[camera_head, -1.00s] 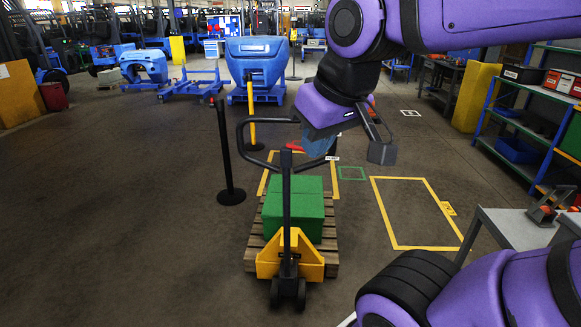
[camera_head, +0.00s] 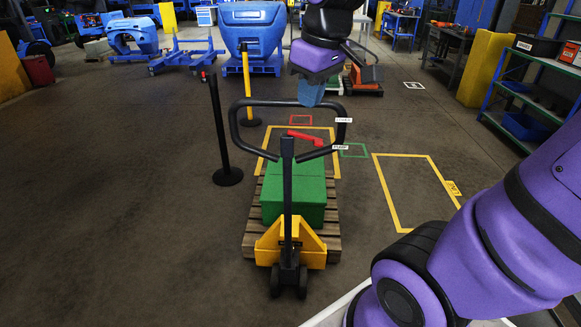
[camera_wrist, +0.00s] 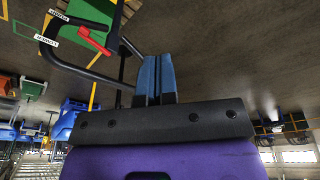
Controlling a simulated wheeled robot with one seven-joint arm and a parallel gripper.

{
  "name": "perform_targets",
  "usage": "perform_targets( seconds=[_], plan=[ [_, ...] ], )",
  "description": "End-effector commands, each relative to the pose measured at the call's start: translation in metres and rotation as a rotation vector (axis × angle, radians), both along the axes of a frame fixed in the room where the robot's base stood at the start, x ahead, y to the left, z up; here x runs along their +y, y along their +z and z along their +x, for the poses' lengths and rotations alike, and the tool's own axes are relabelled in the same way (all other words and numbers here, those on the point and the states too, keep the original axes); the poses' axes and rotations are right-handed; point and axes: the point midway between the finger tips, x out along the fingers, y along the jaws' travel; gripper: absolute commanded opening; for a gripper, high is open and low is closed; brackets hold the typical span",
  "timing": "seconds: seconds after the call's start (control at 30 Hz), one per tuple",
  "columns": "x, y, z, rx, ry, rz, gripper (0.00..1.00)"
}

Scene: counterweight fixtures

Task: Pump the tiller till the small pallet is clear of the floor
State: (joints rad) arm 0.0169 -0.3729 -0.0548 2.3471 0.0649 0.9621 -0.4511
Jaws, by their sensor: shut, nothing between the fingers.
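The yellow hand pallet truck (camera_head: 274,262) has a black tiller (camera_head: 287,200) ending in a wide loop handle (camera_head: 234,125) with a red lever (camera_head: 300,135). It stands at the near end of the small wooden pallet (camera_head: 335,222), which bears a green block (camera_head: 312,200). I cannot tell whether the pallet touches the floor. My gripper (camera_head: 311,92) is shut and empty, its blue fingers pointing down at the loop's top bar; contact is unclear. In the wrist view the fingers (camera_wrist: 155,78) are together, with the loop handle (camera_wrist: 88,73) and red lever (camera_wrist: 92,40) at upper left.
A black post (camera_head: 219,130) stands left of the truck and a yellow post (camera_head: 246,85) behind it. An empty yellow floor outline (camera_head: 378,190) lies to the right. Blue shelving (camera_head: 510,130) lines the right edge. The floor at left is clear.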

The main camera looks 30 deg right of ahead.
Motion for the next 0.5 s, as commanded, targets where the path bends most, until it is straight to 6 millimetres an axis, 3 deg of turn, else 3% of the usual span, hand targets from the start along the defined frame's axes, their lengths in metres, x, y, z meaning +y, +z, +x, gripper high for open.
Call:
perform_targets(
  seconds=[0.27,0.5],
  plan=[
    [-0.015,-0.035,0.064,0.136,0.202,0.005,0.0],
    [-0.031,-0.078,0.113,0.237,0.381,0.031,0.0]
  ],
)
